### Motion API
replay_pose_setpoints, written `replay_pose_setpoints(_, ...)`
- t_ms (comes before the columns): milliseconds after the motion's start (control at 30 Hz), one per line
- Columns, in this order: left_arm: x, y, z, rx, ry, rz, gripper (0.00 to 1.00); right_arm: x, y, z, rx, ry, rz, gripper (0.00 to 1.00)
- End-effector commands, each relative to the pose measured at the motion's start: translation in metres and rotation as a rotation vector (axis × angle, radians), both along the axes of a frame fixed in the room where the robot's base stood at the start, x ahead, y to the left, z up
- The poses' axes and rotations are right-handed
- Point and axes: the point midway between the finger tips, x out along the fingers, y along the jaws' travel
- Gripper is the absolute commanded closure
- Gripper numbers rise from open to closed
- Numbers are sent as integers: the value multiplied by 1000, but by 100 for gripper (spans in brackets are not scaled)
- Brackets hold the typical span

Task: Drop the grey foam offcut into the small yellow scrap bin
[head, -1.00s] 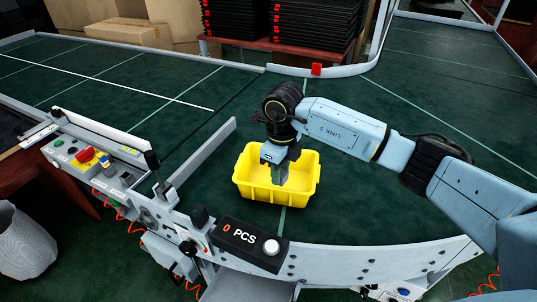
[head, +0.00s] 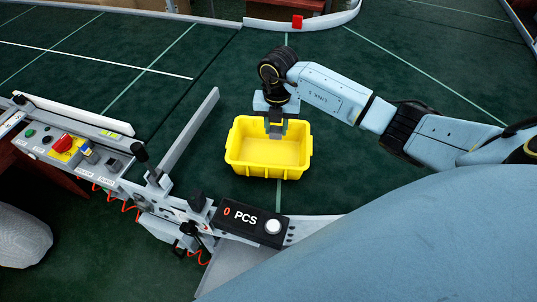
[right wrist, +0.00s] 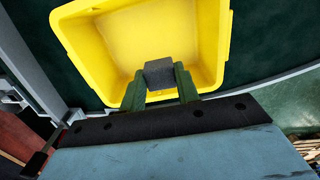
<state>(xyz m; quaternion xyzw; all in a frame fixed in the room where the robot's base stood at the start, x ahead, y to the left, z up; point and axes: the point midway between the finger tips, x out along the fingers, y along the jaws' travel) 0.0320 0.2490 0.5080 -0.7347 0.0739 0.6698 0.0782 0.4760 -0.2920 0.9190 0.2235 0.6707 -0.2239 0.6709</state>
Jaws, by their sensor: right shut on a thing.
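The yellow scrap bin (head: 240,167) stands open on the dark green conveyor, with its inside floor visibly bare. My right gripper (head: 275,133) is over the bin's far side in the head view. In the right wrist view its two fingers (right wrist: 160,85) are shut on the grey foam offcut (right wrist: 159,72), a small dark grey block. The block shows against the bin (right wrist: 90,48), near the rim closest to the wrist. I cannot tell its exact height above the bin floor. My left gripper is not in view.
A counter box reading 0 PCS (head: 240,217) sits on the conveyor's near edge. A grey guide bar (head: 190,130) stands left of the bin. A control panel with a red button (head: 65,143) is at the left. Green belt around the bin is clear.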

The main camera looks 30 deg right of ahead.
Motion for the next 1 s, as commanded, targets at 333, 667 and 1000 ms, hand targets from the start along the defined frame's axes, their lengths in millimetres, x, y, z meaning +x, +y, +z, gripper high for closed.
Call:
replay_pose_setpoints(333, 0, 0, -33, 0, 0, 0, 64, 0, 0, -37, 1, -1, 3, 90)
replay_pose_setpoints(667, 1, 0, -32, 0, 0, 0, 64, 0, 0, -35, 0, 0, 3, 61)
replay_pose_setpoints(1000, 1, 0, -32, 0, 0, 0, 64, 0, 0, -36, 0, 0, 3, 43)
